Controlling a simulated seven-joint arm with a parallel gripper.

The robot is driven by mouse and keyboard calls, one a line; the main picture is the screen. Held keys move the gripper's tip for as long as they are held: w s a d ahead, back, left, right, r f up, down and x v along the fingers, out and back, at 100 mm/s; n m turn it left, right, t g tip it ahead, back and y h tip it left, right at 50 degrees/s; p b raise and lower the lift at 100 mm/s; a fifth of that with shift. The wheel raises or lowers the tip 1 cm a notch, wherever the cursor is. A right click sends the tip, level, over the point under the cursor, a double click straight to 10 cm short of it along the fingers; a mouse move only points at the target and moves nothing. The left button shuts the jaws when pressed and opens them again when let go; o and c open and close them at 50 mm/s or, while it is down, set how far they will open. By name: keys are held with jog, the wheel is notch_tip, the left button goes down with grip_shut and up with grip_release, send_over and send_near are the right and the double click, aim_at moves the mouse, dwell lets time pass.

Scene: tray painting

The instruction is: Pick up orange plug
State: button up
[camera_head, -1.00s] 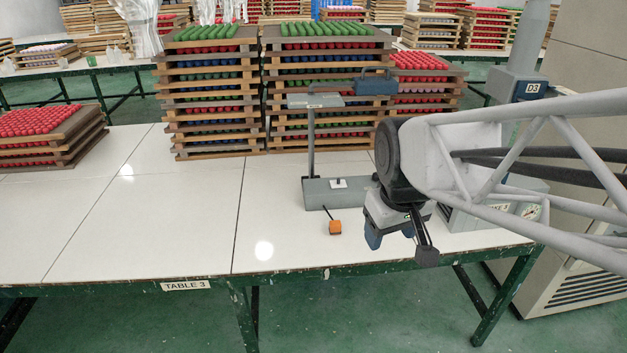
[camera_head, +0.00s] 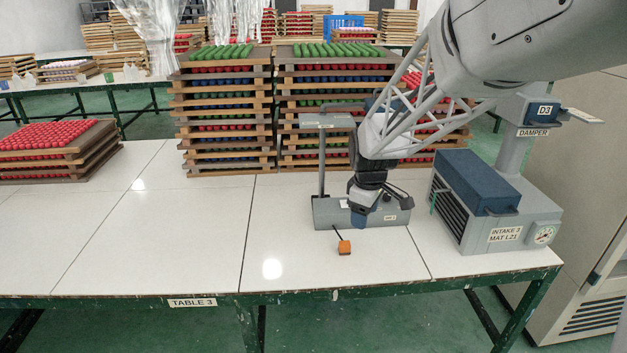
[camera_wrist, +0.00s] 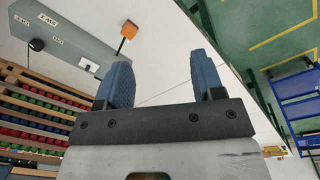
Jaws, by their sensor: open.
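The orange plug (camera_head: 344,247) is a small block lying on the white tabletop, in front of a grey metal base (camera_head: 327,213). A short dark cord runs from the plug back to the base. My gripper (camera_head: 360,221) is above the base, behind and a little right of the plug, with blue fingers pointing down. In the wrist view the plug (camera_wrist: 128,30) shows at the top, beyond the left finger and outside the gap. My gripper (camera_wrist: 162,75) is open there, with nothing between its fingers.
A grey post rises from the base. Right of it stands a grey unit with a blue top (camera_head: 478,184), labelled INTAKE 3. Tall stacks of trays (camera_head: 222,125) stand behind. A low stack of red-topped trays (camera_head: 55,150) is at left. The white table (camera_head: 180,240) is clear between.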

jog(key=w+f+n, duration=0.3)
jog(key=w+f, duration=0.5)
jog(key=w, duration=0.1)
jog(key=n+g, duration=0.1)
jog(key=n, duration=0.3)
send_over(345, 243)
notch_tip(345, 243, down, 10)
jog(key=shift+w+d+r, duration=0.1)
jog(key=shift+w, duration=0.05)
jog(key=shift+f, duration=1.3)
jog(key=shift+f, duration=2.6)
jog(key=c, duration=1)
